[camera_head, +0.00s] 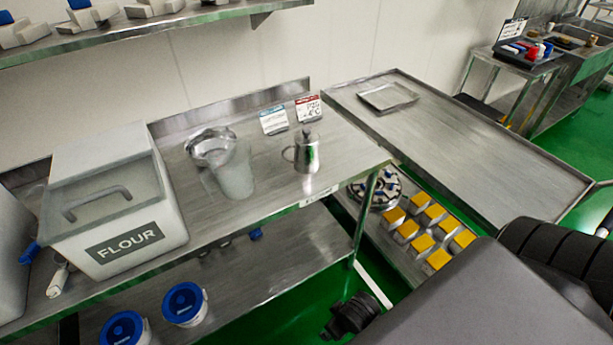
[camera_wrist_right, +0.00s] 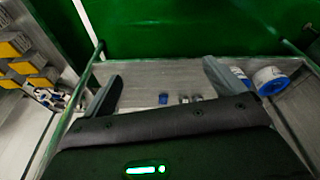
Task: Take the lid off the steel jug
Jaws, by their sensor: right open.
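The steel jug (camera_head: 307,156) stands upright on the steel bench, near its right end. It is small and shiny, with a handle or spout on its left side. Its lid (camera_head: 307,136), with a dark knob on top, sits on the jug's mouth. My right gripper shows in the right wrist view (camera_wrist_right: 162,76), with its two fingers apart and nothing between them. The jug does not show in that view, and the gripper is away from it. My left gripper is in neither view.
A clear pitcher (camera_head: 232,174) stands left of the jug, then a FLOUR bin (camera_head: 115,215). Small sign cards (camera_head: 308,108) stand behind the jug. Blue-lidded tubs (camera_head: 184,303) sit on the lower shelf. A side table (camera_head: 460,140) holding a tray (camera_head: 388,97) is at right.

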